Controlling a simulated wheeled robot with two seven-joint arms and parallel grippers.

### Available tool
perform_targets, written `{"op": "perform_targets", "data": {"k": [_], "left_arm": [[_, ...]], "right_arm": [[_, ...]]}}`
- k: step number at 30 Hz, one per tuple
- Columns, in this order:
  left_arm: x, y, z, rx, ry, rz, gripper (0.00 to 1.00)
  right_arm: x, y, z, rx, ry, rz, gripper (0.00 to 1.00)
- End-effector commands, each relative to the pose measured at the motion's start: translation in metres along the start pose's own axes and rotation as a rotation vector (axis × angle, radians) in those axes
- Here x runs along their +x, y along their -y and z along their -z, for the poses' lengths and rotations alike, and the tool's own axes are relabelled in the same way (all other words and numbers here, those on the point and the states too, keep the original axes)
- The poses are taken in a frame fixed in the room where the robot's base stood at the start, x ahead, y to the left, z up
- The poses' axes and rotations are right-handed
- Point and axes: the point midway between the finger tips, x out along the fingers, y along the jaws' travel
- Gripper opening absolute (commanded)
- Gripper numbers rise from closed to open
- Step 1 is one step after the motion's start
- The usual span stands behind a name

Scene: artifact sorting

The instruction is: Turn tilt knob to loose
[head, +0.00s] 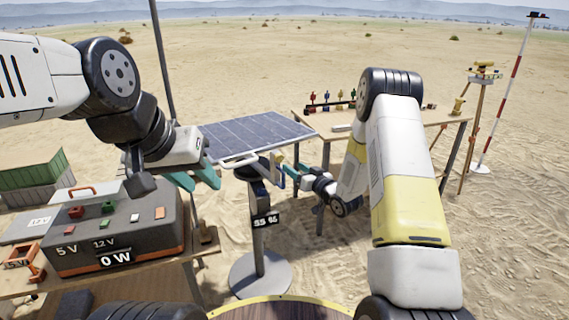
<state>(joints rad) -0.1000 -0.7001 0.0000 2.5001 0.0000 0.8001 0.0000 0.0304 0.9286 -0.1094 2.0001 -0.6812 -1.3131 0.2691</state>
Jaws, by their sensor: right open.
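A blue solar panel (255,133) sits tilted on a post stand (262,230), with a white handle (240,161) along its near edge. A small yellow and blue part (279,178) is at the right of the post head; the tilt knob is probably there, but it is too small to tell its setting.
A sign (265,220) reading about 55 % hangs on the post. A dark power box (115,230) reading 0 W stands on a table at left. A wooden table (400,118) with small coloured items stands behind my right arm. Open sand lies beyond.

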Motion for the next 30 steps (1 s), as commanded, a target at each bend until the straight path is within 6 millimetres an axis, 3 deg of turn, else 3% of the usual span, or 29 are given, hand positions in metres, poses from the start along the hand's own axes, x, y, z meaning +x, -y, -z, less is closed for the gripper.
{"op": "perform_targets", "data": {"k": [5,18,30], "left_arm": [[0.0,0.0,0.0,0.0,0.0,0.0,0.36],[0.0,0.0,0.0,0.0,0.0,0.0,0.36],[0.0,0.0,0.0,0.0,0.0,0.0,0.36]], "right_arm": [[0.003,0.01,0.007,-0.005,-0.051,0.042,0.52],[0.066,0.012,0.011,-0.007,-0.051,0.041,0.52],[0.076,0.012,0.011,-0.005,-0.05,0.039,0.52]]}}
